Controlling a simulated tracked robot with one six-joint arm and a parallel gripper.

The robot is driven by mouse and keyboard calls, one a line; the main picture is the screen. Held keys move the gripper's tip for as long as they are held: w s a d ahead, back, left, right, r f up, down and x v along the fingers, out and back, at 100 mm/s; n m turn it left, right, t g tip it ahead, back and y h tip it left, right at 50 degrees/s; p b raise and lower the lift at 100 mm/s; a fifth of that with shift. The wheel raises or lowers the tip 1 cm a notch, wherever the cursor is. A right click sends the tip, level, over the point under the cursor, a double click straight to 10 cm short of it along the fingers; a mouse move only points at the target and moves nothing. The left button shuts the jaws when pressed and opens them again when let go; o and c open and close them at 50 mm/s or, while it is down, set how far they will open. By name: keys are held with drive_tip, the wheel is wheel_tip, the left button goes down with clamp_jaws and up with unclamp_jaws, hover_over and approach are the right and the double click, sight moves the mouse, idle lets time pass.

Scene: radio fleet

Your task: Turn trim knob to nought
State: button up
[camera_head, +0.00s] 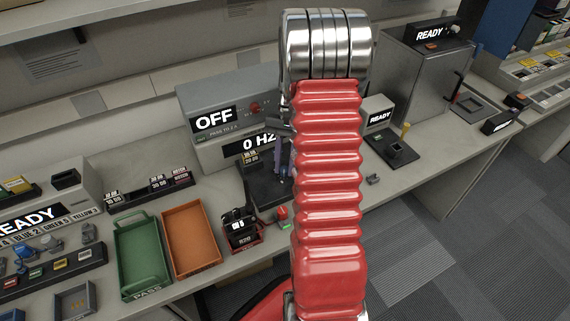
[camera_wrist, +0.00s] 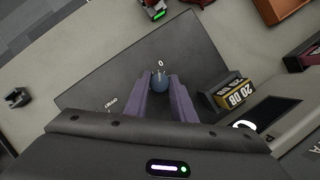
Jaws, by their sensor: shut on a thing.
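The trim knob (camera_wrist: 159,80) is a small round blue-grey knob on a dark plate (camera_wrist: 110,75), seen in the wrist view. A white 0 is printed just beyond it. My gripper (camera_wrist: 162,88) has its purple fingers shut on the knob, one on each side. The knob's pointer cannot be made out. In the head view my gripper (camera_head: 283,160) is mostly hidden behind my red arm, over the dark plate (camera_head: 262,185). The grey test unit (camera_head: 187,96) behind reads OFF above and 0 HZ below, the latter partly covered by my arm.
A green tray (camera_head: 122,240) and an orange tray (camera_head: 167,228) lie to the left. A black radio (camera_head: 240,228) sits in front of the unit. A grey cabinet (camera_head: 415,90) stands at right.

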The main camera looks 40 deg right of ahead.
drive_tip(key=o, duration=1.1)
drive_tip(key=shift+c, duration=0.2)
drive_tip(key=v, duration=1.3)
drive_tip(key=shift+r, duration=0.4)
drive_tip(key=shift+w, duration=0.1)
